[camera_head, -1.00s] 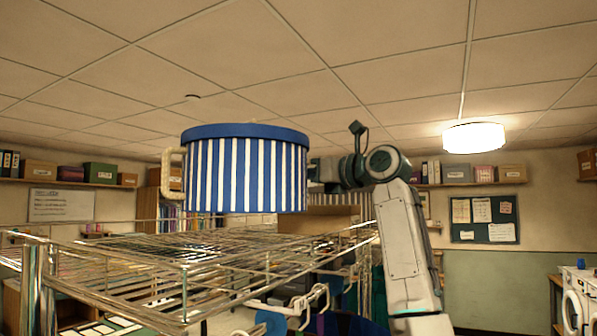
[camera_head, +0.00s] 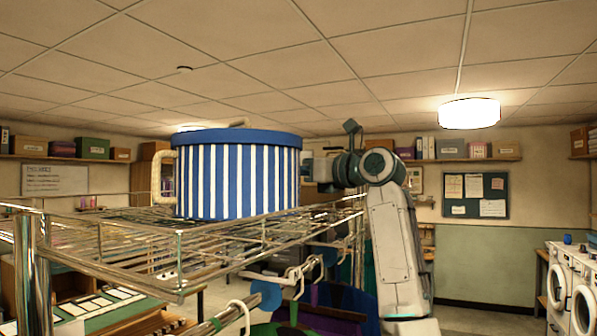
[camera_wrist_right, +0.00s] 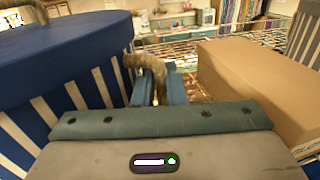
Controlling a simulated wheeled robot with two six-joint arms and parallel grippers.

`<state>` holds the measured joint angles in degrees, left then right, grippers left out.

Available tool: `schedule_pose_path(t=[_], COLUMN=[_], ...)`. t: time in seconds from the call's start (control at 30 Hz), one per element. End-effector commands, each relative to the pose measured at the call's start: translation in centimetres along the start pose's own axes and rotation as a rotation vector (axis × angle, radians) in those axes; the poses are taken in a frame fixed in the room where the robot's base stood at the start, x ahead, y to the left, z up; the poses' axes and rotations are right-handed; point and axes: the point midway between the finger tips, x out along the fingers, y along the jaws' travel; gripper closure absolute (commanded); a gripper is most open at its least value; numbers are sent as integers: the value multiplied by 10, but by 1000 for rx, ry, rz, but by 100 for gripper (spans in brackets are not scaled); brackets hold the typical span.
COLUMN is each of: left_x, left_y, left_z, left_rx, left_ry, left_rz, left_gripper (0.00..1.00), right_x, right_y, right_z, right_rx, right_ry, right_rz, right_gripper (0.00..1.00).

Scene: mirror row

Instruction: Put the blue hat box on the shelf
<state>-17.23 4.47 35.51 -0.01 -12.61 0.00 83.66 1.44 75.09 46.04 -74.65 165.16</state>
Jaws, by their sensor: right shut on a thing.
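The blue hat box (camera_head: 238,180) is a large round box with blue and white stripes and a blue lid. It looks upright, above or on the top wire shelf (camera_head: 215,240) of a metal rack; I cannot tell whether its base touches the wires. A rope handle (camera_head: 163,176) shows on its left side. My right gripper (camera_head: 308,170) is at the box's right side. In the right wrist view, my right gripper (camera_wrist_right: 160,90) is shut on the other rope handle (camera_wrist_right: 147,65), beside the box (camera_wrist_right: 65,60). My left gripper is out of view.
A cardboard box (camera_wrist_right: 262,95) and a grey striped box (camera_wrist_right: 302,35) stand beside my right gripper in the wrist view. White hooks (camera_head: 300,275) hang at the rack's right side. A shiny rack post (camera_head: 30,270) stands at the near left. White machines (camera_head: 572,285) stand far right.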

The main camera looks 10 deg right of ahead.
Motion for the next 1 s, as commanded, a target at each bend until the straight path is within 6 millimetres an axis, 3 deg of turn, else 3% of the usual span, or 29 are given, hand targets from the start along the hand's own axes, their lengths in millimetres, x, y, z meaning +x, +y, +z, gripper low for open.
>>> schedule_pose_path(t=[0.63,0.7,0.8,1.0], left_x=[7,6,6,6], left_y=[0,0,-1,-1], left_z=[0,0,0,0], left_rx=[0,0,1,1], left_ry=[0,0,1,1], left_rz=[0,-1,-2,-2], left_gripper=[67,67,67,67], right_x=[0,0,0,0], right_y=[0,1,0,0], right_z=[-9,-8,-8,-10], right_rx=[1,1,0,0], right_ry=[-3,-3,-2,2], right_rz=[0,0,0,0], right_gripper=[100,79,63,63])
